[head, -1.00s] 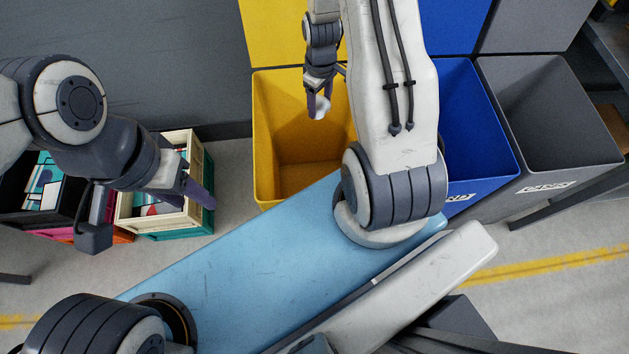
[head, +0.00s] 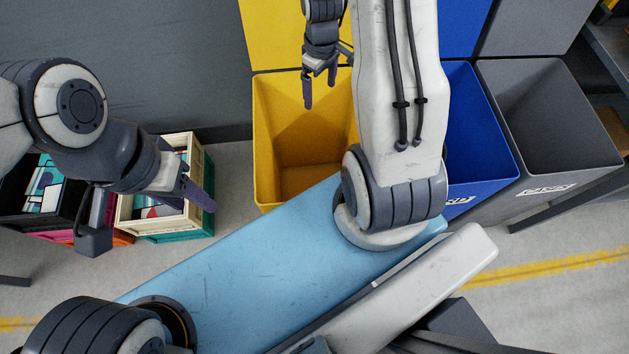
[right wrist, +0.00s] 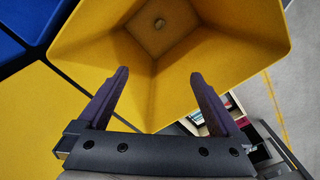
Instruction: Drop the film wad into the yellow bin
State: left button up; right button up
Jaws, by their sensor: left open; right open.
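The yellow bin (head: 268,150) stands open in the middle of the head view, partly behind my right arm. My right gripper (head: 320,88) is over its back part, fingers apart and empty. In the right wrist view the open fingers (right wrist: 157,88) point into the yellow bin (right wrist: 215,60). My left gripper (head: 193,192) is open, near the crates.
A blue bin (head: 480,135) and a grey bin (head: 560,110) stand right of the yellow one. A cream crate (head: 150,225) and a black crate (head: 35,215) with patterned contents stand at left. A grey wall (head: 130,60) is behind them.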

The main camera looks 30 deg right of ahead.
jog(key=shift+r, duration=2)
